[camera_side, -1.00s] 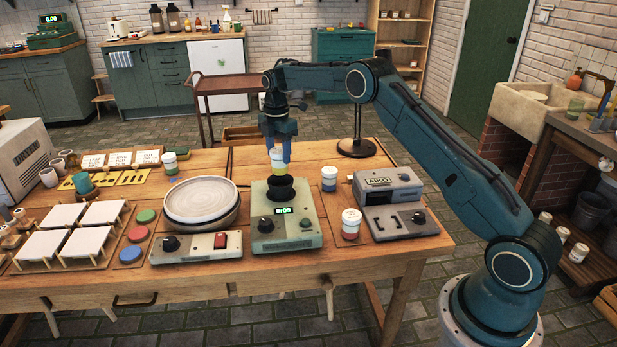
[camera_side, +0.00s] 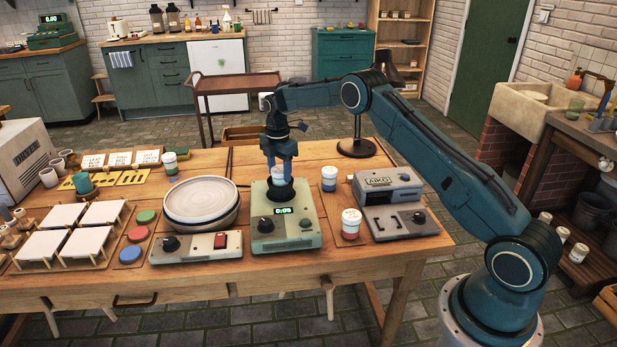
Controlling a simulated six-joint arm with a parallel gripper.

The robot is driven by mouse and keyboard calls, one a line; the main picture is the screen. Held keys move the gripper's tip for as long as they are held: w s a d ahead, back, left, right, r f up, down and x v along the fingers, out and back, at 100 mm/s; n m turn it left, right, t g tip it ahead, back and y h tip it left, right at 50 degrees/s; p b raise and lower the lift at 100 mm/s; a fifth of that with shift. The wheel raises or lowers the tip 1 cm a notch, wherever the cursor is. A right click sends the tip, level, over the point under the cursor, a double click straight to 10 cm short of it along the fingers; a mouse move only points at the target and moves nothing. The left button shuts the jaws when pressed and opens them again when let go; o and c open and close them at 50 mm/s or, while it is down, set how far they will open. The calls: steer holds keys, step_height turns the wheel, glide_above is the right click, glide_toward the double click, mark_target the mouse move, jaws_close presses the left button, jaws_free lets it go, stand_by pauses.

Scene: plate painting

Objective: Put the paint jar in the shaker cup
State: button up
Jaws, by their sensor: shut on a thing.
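The paint jar (camera_side: 278,172), with a pale lid, is between the fingers of my gripper (camera_side: 280,174), which is shut on it. The black shaker cup (camera_side: 280,192) sits on top of the green shaker machine (camera_side: 285,225), whose display reads 0:05. The jar is low over the cup, its lower part at or inside the cup's mouth. The fingers hide much of the jar, and I cannot tell how deep it sits.
A blue-banded jar (camera_side: 329,178) and a red-banded jar (camera_side: 351,224) stand right of the shaker. A grey AIKO machine (camera_side: 388,190) is farther right. A turntable with a pale plate (camera_side: 200,197) is close on the left. A lamp base (camera_side: 356,148) stands behind.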

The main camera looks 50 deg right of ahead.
mark_target(279, 169)
steer(key=shift+f, duration=0.1)
steer(key=o, duration=1)
steer(key=shift+o, duration=0.2)
step_height(279, 169, up, 12)
stand_by(0.7)
